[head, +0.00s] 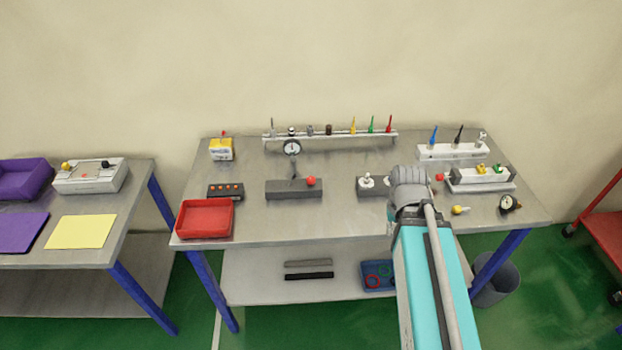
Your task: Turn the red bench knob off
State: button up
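A round red knob (311,181) sits on the right end of a dark grey block (290,190) near the middle of the bench. A second small red knob or part (439,177) shows just right of my wrist; my arm hides what it is fixed to. I cannot tell from this view whether either knob is on or off. The end of my arm, with my gripper (408,178), is over the right half of the bench, right of the grey block. Its fingers are hidden, so their opening does not show.
A second grey block with a white knob (367,181) is just left of my wrist. A red tray (205,219) is at the bench's front left. A rack (330,135) of coloured fittings runs along the back. A gauge (509,204) and yellow fitting (460,210) lie at right.

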jog(key=shift+o, duration=1)
jog(key=shift+w+a+r, duration=0.1)
jog(key=shift+w+a, duration=0.05)
jog(key=shift+w, duration=0.2)
jog(key=o, duration=0.6)
jog(key=w+a+n, duration=0.1)
jog(key=w+a+r+n+p, duration=0.1)
jog(key=w, duration=0.1)
jog(key=w+a, duration=0.1)
jog(key=w, duration=0.1)
jog(key=shift+r+n+p, duration=0.3)
jog(key=shift+n+p, duration=0.05)
jog(key=shift+n, duration=0.05)
notch_tip(320, 180, up, 6)
jog(key=n+p, duration=0.6)
jog(key=n, duration=0.7)
send_over(311, 179)
jog(key=shift+w, duration=0.15)
jog(key=shift+f, duration=0.15)
notch_tip(311, 179, down, 14)
jog(key=b, duration=1.3)
jog(key=shift+r+b, duration=0.25)
jog(key=shift+b, duration=0.15)
